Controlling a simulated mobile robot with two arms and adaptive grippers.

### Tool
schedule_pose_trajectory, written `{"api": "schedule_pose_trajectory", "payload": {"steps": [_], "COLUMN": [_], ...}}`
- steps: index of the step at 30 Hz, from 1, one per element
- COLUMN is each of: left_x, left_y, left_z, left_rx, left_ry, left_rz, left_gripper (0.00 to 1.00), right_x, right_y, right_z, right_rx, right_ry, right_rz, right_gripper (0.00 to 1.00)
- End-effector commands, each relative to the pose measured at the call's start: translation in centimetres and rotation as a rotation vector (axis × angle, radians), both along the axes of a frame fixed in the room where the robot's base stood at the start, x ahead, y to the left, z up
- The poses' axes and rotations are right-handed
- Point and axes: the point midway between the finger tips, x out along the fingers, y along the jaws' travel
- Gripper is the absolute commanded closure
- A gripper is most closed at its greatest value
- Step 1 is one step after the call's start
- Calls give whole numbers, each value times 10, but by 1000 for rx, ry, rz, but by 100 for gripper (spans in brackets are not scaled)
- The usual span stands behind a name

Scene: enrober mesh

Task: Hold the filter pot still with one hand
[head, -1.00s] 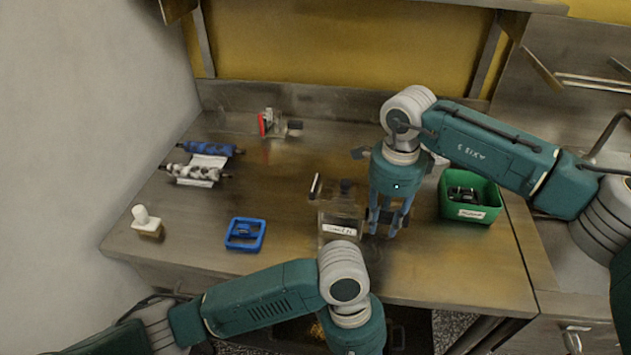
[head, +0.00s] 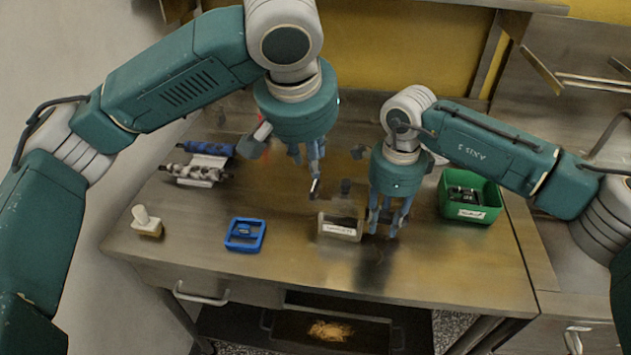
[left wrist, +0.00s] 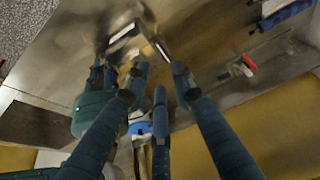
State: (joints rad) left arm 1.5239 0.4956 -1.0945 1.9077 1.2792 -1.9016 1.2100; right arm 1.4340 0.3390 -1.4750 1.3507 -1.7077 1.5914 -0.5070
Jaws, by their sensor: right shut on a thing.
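The filter pot (head: 340,237) is a clear, boxy vessel with a white label on its front. It stands on the metal worktop near the middle of the head view. My right gripper (head: 384,228) points down at the pot's right side and is shut on it. My left gripper (head: 307,172) hangs above and behind the pot, apart from it. Its fingers look spread in the left wrist view (left wrist: 159,80). A thin dark-and-white piece (head: 315,188) stands just below its fingertips. Much of the pot's clear body is hard to make out.
A blue frame (head: 245,235) and a white-handled block (head: 147,222) lie left of the pot. Blue and mottled rollers (head: 197,172) lie behind them. A green bin (head: 470,198) stands right of my right gripper. The front of the worktop (head: 440,275) is clear.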

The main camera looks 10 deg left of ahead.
Motion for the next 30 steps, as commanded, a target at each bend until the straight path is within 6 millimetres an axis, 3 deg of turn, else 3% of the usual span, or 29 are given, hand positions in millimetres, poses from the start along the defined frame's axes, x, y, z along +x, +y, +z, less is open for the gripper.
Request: {"api": "schedule_pose_trajectory", "payload": {"steps": [15, 21, 30], "left_x": [35, 41, 41], "left_y": [-2, -2, -3], "left_z": [-88, -102, -103], "left_rx": [0, -1, -2], "left_ry": [4, 4, 2], "left_rz": [3, 3, 2], "left_gripper": [76, 76, 78], "right_x": [0, 0, 0], "right_y": [1, 1, 1], "right_z": [1, 1, 1], "right_rx": [1, 1, 1], "right_ry": [-1, -1, -1], "right_rz": [1, 1, 0], "right_gripper": [100, 100, 100]}}
